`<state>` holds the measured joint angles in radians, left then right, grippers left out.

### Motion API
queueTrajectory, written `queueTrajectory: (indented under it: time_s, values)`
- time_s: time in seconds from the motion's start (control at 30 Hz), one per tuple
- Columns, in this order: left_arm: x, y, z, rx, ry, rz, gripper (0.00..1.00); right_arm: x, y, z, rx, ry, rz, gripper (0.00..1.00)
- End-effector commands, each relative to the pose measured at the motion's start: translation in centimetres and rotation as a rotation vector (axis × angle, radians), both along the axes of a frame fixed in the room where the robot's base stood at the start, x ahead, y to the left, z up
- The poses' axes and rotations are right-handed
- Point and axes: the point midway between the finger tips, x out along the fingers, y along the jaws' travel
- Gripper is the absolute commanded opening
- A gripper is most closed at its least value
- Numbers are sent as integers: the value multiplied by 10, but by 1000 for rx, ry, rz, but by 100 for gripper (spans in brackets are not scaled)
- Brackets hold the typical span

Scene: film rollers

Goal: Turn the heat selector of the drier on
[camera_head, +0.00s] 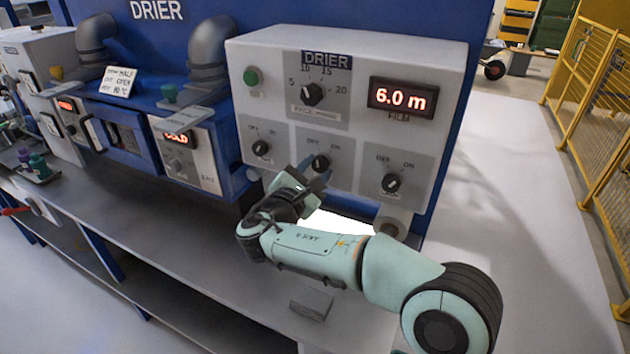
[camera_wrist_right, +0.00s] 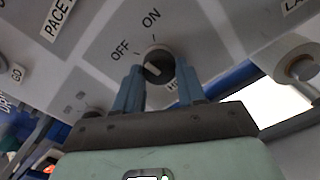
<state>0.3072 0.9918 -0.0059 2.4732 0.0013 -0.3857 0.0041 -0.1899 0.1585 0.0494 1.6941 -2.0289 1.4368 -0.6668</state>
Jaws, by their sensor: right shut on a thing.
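The drier's control box (camera_head: 450,62) has a row of dark knobs with OFF and ON marks. The heat selector (camera_head: 321,162) is the middle one; in the right wrist view its knob (camera_wrist_right: 158,62) sits below the OFF and ON marks. A label starting "HE" shows partly behind a finger. My right gripper (camera_head: 316,178) reaches up to it from below. In the wrist view its two blue fingers (camera_wrist_right: 158,85) are closed on the knob from both sides. The knob's white mark shows on its lower left; its exact setting is hard to tell. My left gripper is not in view.
Other selectors sit to the left (camera_head: 260,148) and right (camera_head: 392,183) of it, with the pace dial (camera_head: 312,93) above. A display reads 6.0 m (camera_head: 402,97). A smaller display reads COLD (camera_head: 177,138). A white roller end (camera_head: 390,227) is below right.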

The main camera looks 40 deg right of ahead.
Motion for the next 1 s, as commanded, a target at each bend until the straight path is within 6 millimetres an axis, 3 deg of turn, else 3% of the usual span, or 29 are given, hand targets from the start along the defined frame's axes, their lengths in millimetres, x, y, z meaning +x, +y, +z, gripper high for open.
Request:
queueTrajectory:
  time_s: [0.1, 0.4, 1.0]
  values:
    - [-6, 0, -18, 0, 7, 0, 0, 0, 1, -3, 51, -101, 0, 9]
    - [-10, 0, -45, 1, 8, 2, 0, 0, 1, -1, 174, -339, -1, 9]
    - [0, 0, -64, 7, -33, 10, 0, 1, 1, 2, 297, -575, -1, 9]
